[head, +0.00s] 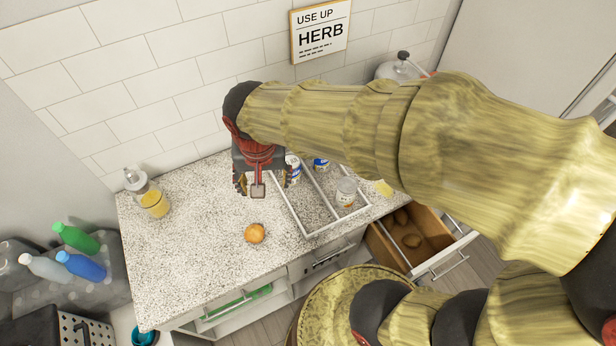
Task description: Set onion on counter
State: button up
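The onion (255,233), round and orange-brown, rests on the speckled counter (190,250) near its front edge. My gripper (258,192) points down above the counter, behind the onion and apart from it in the picture. Its fingers look spread, with nothing seen between them. My arm covers the right part of the view.
A white-framed tray (306,236) holds a jar (346,192) and cans beside my gripper. A dispenser bottle (148,195) stands at the counter's left. An open drawer (374,241) with brown items juts out at right.

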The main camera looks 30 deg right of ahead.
jog(key=s+d+r+n+t, duration=0.3)
jog(key=s+d+r, duration=0.3)
jog(key=s+r, duration=0.2)
jog(key=shift+s+d+r+n, duration=0.15)
jog(key=shift+s+r+n, duration=0.1)
jog(key=shift+s+n, duration=0.5)
jog(key=shift+w, duration=0.1)
